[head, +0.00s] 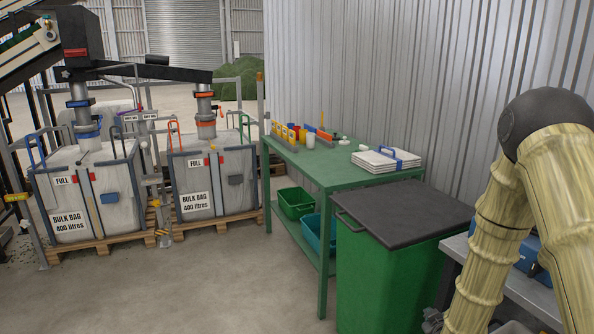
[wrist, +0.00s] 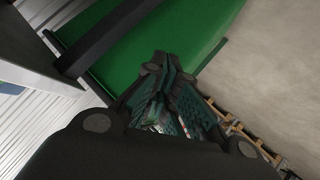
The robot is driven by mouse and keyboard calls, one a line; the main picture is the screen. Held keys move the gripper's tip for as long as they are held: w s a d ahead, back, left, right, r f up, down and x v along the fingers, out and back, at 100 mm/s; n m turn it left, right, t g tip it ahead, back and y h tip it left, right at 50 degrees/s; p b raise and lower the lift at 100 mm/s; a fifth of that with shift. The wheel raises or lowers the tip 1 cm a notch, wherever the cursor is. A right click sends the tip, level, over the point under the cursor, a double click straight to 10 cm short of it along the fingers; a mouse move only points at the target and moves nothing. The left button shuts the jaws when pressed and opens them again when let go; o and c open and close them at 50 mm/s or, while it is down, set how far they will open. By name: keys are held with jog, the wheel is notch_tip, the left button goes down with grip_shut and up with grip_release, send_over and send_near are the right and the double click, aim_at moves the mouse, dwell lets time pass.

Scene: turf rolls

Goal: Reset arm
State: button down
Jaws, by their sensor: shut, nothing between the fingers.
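My arm (head: 505,220), with a pale bamboo-like surface and a dark round joint, is folded down at the right edge of the head view. My gripper shows in the wrist view (wrist: 163,66); its dark fingers are closed together with nothing between them. A small grey part of it shows low in the head view (head: 432,322), beside the green bin; the rest is hidden or cut off. The green bin (head: 375,280) with a dark lid (head: 400,214) stands just left of my arm, and its green side fills the upper wrist view (wrist: 140,45).
A green table (head: 333,164) holds cups, a white stack (head: 386,161) and small items; tubs (head: 295,203) sit on its lower shelf. A grey bench (head: 515,285) is behind my arm. Two bulk bags (head: 90,190) stand on pallets at left. The floor (head: 200,290) in front is clear.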

jog(key=s+a+f+m+g+y+p, duration=0.1)
jog(key=s+a+f+g+p, duration=0.25)
jog(key=s, duration=0.55)
jog(key=s+a+f+m+g+y, duration=0.1)
jog(key=s+a+f+g, duration=0.1)
jog(key=s+a+f, duration=0.6)
jog(key=s+a+f+m+g+y+p, duration=0.1)
jog(key=s+f+g, duration=0.2)
jog(key=s, duration=0.8)
jog(key=s+a+f+m+g+p, duration=0.1)
jog(key=s+a+g, duration=0.2)
jog(key=s, duration=1.1)
jog(key=shift+a+p, duration=0.35)
jog(key=shift+p, duration=0.05)
jog(key=shift+f, duration=0.1)
jog(key=shift+s+d+m, duration=0.1)
jog(key=shift+s+m, duration=0.05)
jog(key=shift+m, duration=0.15)
